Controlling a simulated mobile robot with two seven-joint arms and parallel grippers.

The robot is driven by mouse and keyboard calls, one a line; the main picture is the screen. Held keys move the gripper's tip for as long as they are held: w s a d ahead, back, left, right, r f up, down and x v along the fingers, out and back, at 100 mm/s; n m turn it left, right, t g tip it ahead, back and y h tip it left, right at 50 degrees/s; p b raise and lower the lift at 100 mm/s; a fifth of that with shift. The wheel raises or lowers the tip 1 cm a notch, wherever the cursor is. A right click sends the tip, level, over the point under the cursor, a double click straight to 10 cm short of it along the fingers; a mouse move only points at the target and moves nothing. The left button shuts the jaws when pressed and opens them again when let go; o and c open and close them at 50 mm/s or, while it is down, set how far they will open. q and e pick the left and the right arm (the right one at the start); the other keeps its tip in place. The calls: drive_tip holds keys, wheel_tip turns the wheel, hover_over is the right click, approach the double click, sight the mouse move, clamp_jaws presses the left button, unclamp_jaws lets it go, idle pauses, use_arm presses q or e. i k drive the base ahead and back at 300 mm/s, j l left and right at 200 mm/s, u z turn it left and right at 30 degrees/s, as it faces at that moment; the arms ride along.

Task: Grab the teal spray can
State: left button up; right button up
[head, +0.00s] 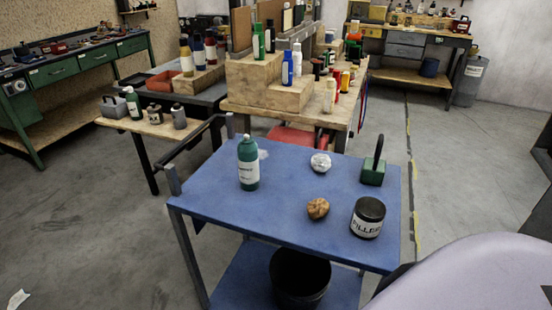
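The teal spray can (248,172) stands upright on the left part of the blue cart top (215,202). It has a white label and a rounded top. Nothing touches it from the front, and all of its near side shows. Neither of my grippers shows in the head view. A large pale lilac rounded shape, likely part of my own body, fills the bottom right corner.
The cart top also holds a crumpled white ball (320,162), a brown lump (318,209), a black filler jar (368,218) and a green block with a dark handle (373,171). A black bin (300,280) stands below. A wooden workbench (285,95) stands behind.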

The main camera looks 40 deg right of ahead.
sight(247, 150)
drive_tip(key=i+j+z, duration=0.15)
drive_tip(key=z, duration=0.3)
drive_tip(key=i+j+z, duration=0.15)
drive_tip(key=j+z, duration=0.15)
drive_tip(key=z, duration=0.15)
drive_tip(key=i+j+z, duration=0.1)
drive_tip(key=j+z, duration=0.15)
drive_tip(key=z, duration=0.2)
drive_tip(key=j+z, duration=0.3)
drive_tip(key=z, duration=0.2)
drive_tip(key=i+j, duration=0.05)
